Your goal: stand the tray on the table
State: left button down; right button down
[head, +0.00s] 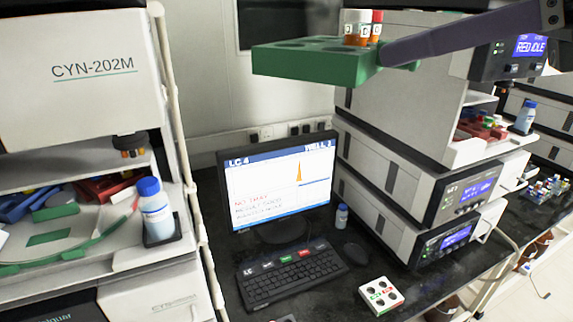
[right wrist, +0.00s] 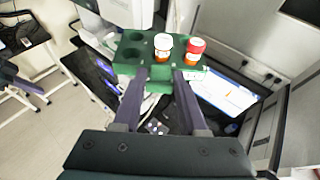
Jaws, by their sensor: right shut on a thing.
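The green tray (head: 310,64) is in the air above the monitor in the head view, roughly level. It has round holes and carries an orange vial with a white cap (head: 354,28) and one with a red cap (head: 376,28). In the right wrist view the tray (right wrist: 127,69) has empty holes on its left. My right gripper (head: 393,60) comes in from the right and is shut on the tray's edge; its fingers also show in the right wrist view (right wrist: 161,80). The black table (head: 325,262) lies well below the tray. My left gripper is not in view.
A monitor (head: 280,188), a keyboard (head: 290,274), a mouse (head: 356,253), a small bottle (head: 341,217) and a white block with coloured dots (head: 376,296) take up the table. Stacked instruments (head: 395,185) stand right, another instrument (head: 75,75) left. Clear table around the white block is narrow.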

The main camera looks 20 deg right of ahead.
jog(key=w+d+f+m+t+h+b, duration=0.1)
jog(key=w+d+f+m+h+b, duration=0.1)
jog(key=f+b, duration=1)
jog(key=w+d+f+m+t+h+b, duration=0.1)
jog(key=w+f+b, duration=0.4)
jog(key=f+b, duration=0.8)
jog(key=w+d+f+m+t+h+b, duration=0.1)
jog(key=f+b, duration=1.1)
jog(key=f, duration=2.4)
jog(key=shift+w+d+f+m+h+b, duration=0.2)
jog(key=shift+w+d+m+h, duration=0.4)
jog(key=shift+d+m+h, duration=0.3)
jog(key=shift+w+d+f+m+h+b, duration=0.15)
jog(key=shift+w+d+m+h, duration=0.5)
jog(key=shift+d+h, duration=0.35)
jog(key=shift+f+b, duration=1.55)
jog(key=shift+f, duration=0.55)
jog(key=shift+f, duration=0.25)
jog(key=shift+c, duration=2.3)
grip_release()
jog(key=shift+r, duration=0.1)
